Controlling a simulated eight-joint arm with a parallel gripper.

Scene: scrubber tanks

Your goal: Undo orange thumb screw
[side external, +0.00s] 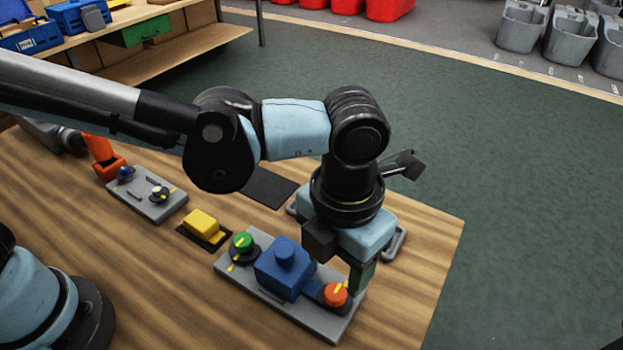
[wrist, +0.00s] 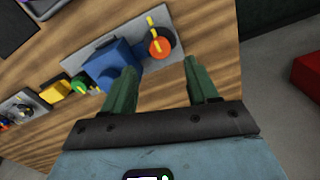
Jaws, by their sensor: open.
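The orange thumb screw (side external: 335,294) has a yellow stripe on top and sits at the right end of a grey base plate (side external: 318,326). In the wrist view the orange thumb screw (wrist: 158,47) lies beyond my fingertips, between their lines of reach. My gripper (wrist: 160,66) has two green fingers, spread apart with nothing between them. In the side view my gripper (side external: 358,278) points down just behind and right of the orange screw; one finger shows and the other is hidden. A blue block (side external: 283,270) stands on the plate left of the screw.
A green thumb screw (side external: 243,243) with a yellow stripe is at the plate's left end. A yellow block (side external: 203,226) and a second grey plate (side external: 146,194) with small knobs lie further left. The wooden table's (side external: 425,240) right side is mostly clear.

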